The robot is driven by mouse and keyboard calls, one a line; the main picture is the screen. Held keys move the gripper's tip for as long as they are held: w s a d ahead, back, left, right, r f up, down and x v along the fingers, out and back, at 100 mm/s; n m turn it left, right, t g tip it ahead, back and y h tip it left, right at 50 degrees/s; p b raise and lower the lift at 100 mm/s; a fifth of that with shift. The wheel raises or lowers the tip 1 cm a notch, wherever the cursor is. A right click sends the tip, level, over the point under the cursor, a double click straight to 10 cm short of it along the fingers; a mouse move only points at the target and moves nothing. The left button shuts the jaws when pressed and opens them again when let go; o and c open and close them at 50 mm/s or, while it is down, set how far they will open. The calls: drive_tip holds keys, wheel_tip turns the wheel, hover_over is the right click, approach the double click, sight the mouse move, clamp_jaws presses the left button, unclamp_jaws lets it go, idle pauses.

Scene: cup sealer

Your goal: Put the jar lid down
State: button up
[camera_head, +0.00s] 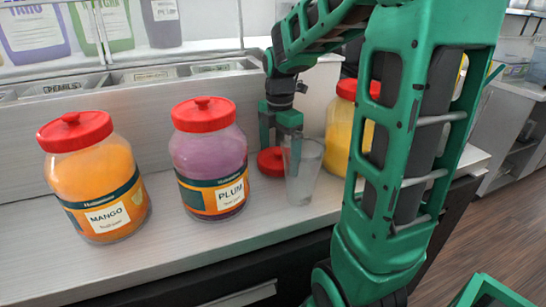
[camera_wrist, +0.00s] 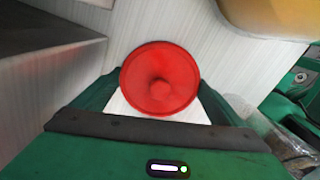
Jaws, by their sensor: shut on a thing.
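A red round jar lid (camera_head: 270,163) with a centre knob is low at the counter, just left of a clear cup. My gripper (camera_head: 281,138) points down over it. In the wrist view the lid (camera_wrist: 160,78) sits between the two fingers of my gripper (camera_wrist: 158,88), which are shut on its sides, knob facing the camera. Whether the lid touches the counter (camera_head: 240,245) I cannot tell. The clear cup (camera_head: 302,175) stands upright in front of the lid's right edge.
A mango jar (camera_head: 95,180) and a plum jar (camera_head: 210,160), both with red lids, stand to the left. A yellow jar (camera_head: 343,125), partly hidden by my arm, stands to the right. Labelled bins (camera_head: 150,78) line the back. Counter in front of the jars is bare.

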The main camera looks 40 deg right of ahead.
sight(279, 152)
drive_tip(key=o, duration=0.7)
drive_tip(key=shift+o, duration=0.2)
drive_tip(key=shift+r, duration=0.1)
wheel_tip(279, 152, up, 12)
idle(0.3)
